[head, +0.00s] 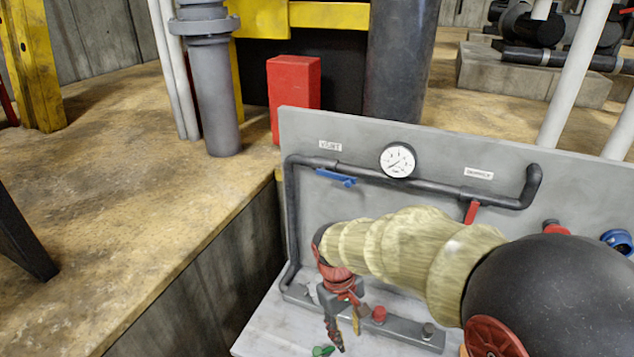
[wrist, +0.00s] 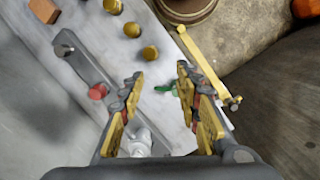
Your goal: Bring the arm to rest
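My gripper (head: 345,326) hangs fingers-down over the front of the pale work surface (head: 268,338), below the grey upright panel (head: 300,135). In the wrist view my gripper (wrist: 160,76) is open, with a clear gap between its two yellow-padded fingers. Nothing is held between them. A small green piece (wrist: 166,88) shows in the gap beyond the fingertips. It also lies near the fingers in the head view (head: 323,351). My arm, partly in a ribbed yellowish sleeve, reaches in from the right and hides part of the panel and surface.
The panel carries a pipe with a blue handle (head: 336,178), a red handle (head: 471,212) and a gauge (head: 397,160). A grey bar (wrist: 75,65) with a red knob (wrist: 97,91) lies close beside the fingers. Several brass knobs (wrist: 132,29) and a yellow bar (wrist: 203,62) are nearby.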

